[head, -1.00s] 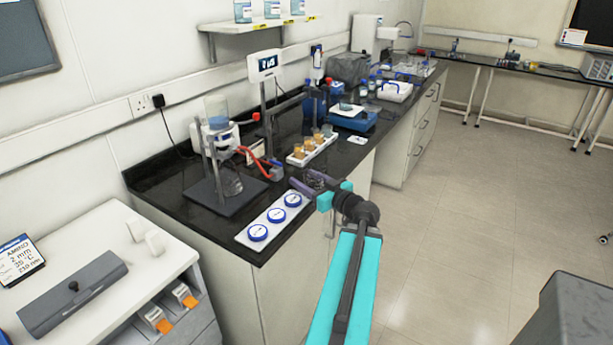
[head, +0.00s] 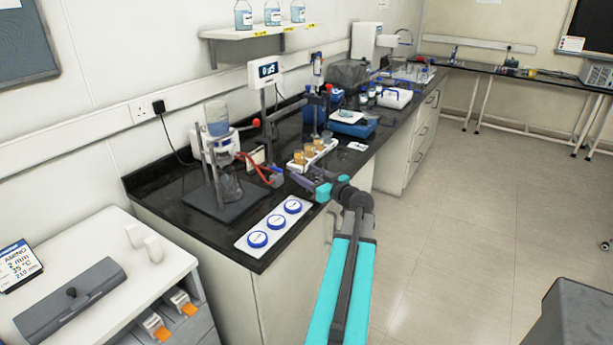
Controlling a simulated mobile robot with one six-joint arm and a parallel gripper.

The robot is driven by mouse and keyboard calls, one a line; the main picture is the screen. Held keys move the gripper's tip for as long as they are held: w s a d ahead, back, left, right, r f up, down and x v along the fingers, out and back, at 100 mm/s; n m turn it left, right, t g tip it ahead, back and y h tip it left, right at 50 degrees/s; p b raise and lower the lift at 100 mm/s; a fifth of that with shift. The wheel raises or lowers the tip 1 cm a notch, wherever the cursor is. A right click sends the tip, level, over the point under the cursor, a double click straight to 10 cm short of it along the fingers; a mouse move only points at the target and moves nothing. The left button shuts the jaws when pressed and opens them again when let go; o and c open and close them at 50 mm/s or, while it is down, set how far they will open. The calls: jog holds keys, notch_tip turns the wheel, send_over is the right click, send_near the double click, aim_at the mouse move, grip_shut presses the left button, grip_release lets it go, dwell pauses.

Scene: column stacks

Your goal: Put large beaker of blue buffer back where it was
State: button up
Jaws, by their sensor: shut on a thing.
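My gripper (head: 308,178) is over the front edge of the dark bench, to the right of the blue-lidded jars. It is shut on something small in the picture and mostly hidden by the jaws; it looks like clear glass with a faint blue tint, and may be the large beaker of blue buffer. Another clear vessel with blue liquid (head: 217,118) sits high on the stand at the bench's left end. A clear glass vessel (head: 230,188) stands below it on the stand's dark base (head: 222,208).
A white tray with several blue-lidded jars (head: 257,240) lies along the front edge. A rack of amber vials (head: 299,156) is behind my gripper.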

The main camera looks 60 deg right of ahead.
jog(key=shift+w+d+f, duration=0.1)
jog(key=shift+w+d, duration=0.5)
jog(key=shift+d, duration=0.35)
jog(key=shift+w+d+f, duration=0.1)
jog(key=shift+w+d, duration=0.5)
jog(key=shift+d, duration=0.35)
jog(key=shift+w+d+f+p, duration=0.1)
jog(key=shift+w+d+p, duration=0.15)
jog(key=shift+d+p, duration=0.15)
jog(key=shift+f, duration=1.7)
jog(key=o, duration=1.1)
jog(key=shift+f, duration=0.15)
jog(key=shift+o, duration=0.2)
